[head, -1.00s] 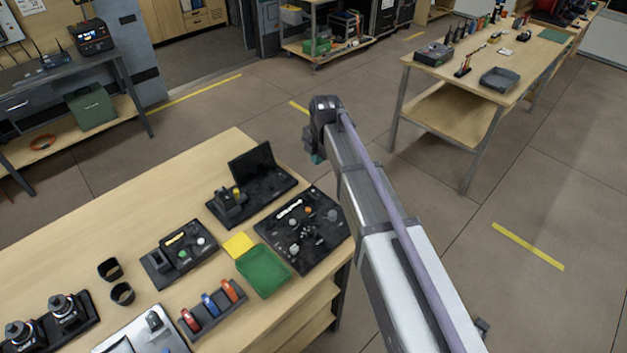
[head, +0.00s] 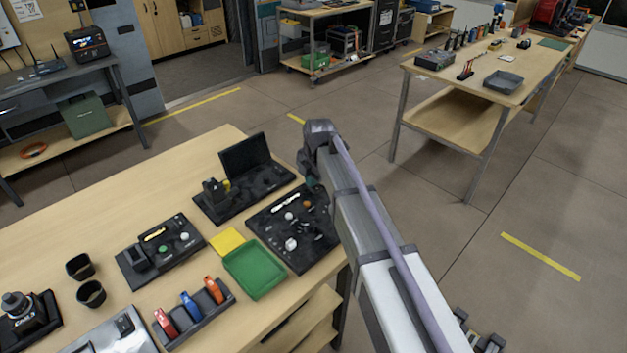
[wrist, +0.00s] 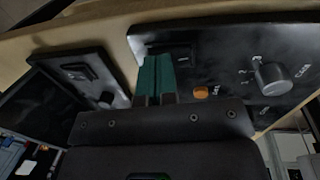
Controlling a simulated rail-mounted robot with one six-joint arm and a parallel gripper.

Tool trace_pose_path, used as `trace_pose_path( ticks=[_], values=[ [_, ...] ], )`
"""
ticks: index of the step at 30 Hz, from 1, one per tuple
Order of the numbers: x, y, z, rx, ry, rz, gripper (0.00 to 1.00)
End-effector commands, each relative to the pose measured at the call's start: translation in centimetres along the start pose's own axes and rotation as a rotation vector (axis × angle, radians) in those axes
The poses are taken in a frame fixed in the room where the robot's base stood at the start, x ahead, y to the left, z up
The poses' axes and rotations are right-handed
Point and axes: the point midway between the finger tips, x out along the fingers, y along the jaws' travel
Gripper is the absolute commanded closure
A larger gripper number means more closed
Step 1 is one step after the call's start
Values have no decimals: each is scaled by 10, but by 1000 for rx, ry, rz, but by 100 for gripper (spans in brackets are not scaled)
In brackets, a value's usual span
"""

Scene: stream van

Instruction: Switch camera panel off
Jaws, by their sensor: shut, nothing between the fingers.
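A black control panel (head: 285,240) with pale knobs lies at the right end of the wooden table in the head view. I cannot read which panel is the camera panel. In the wrist view a black panel (wrist: 225,75) carries a large grey knob (wrist: 272,76), an orange button (wrist: 201,92) and a dark switch-like part (wrist: 181,52) near the fingertips. My gripper (wrist: 158,62) is shut and empty, its green fingers together over this panel's left part; contact cannot be told. In the head view my gripper (head: 313,183) is mostly hidden behind my arm, by the panel's far right edge.
A black panel with an upright screen (head: 243,155) stands behind. A smaller panel with a green button (head: 160,250), a yellow pad (head: 227,240), a green tray (head: 255,268) and a rack of coloured items (head: 192,310) share the table (head: 110,210). Open floor lies right.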

Motion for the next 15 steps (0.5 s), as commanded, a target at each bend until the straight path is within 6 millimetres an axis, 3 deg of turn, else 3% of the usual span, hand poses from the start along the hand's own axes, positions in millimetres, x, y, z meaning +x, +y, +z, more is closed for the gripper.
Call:
trace_pose_path(
  ticks=[7, 12, 15],
  values=[
    [-1, 1, 0, 0, 0, -3, 100],
    [14, 7, 1, -1, 1, -116, 100],
    [10, 4, -1, 0, 1, -111, 100]
  ],
)
